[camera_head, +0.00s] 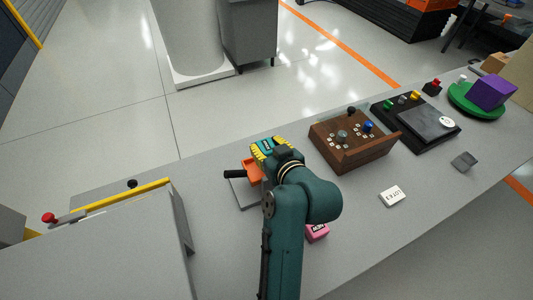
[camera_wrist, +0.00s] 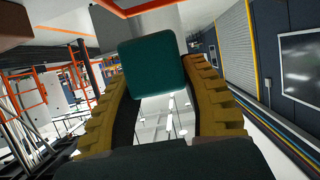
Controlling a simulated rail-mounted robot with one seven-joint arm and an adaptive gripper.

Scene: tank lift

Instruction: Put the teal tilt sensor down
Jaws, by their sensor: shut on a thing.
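The teal tilt sensor (camera_wrist: 152,77) is a rounded block between the two yellow ribbed fingers of my gripper (camera_wrist: 165,95) in the wrist view. The fingers are shut on it from both sides. In the head view my gripper (camera_head: 267,148) is over the middle of the table, and a bit of the teal sensor (camera_head: 267,146) shows between the yellow fingers. Its underside is hidden, and I cannot tell how far it is above the table (camera_head: 230,150).
An orange piece with a black handle (camera_head: 252,171) is beside my gripper, over a grey plate (camera_head: 243,192). A pink block (camera_head: 318,234) is partly behind my arm. A wooden knob box (camera_head: 340,155), black panel (camera_head: 428,119) and white label (camera_head: 392,196) are to the right. Bare table lies left of the gripper.

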